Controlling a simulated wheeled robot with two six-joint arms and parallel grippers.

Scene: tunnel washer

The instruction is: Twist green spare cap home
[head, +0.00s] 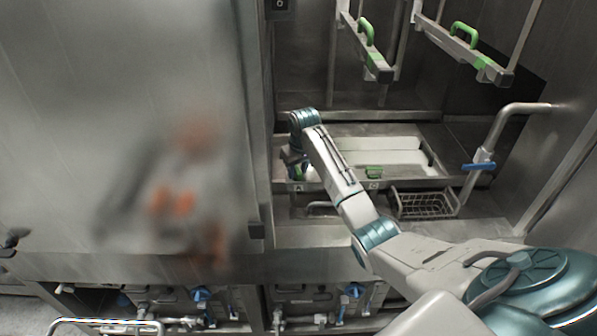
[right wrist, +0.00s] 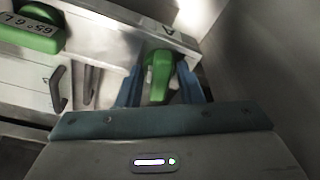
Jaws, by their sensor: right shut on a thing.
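My right gripper (right wrist: 160,85) is shut on a green cap (right wrist: 159,72), its two blue fingers on either side of it. The cap sits at a pale metal rail beside a small triangular mark. In the head view my right gripper (head: 298,172) points down at the left end of the tray front, by a label that looks like A; the cap is mostly hidden there. A second green cap (head: 374,172) sits farther right on the tray front, above another label. A green cap with printing (right wrist: 30,32) shows in the right wrist view. My left gripper is not in view.
The steel tray (head: 335,184) holds a pale bottom. Bars with green handles (head: 464,34) hang above. A steel wall closes the left side.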

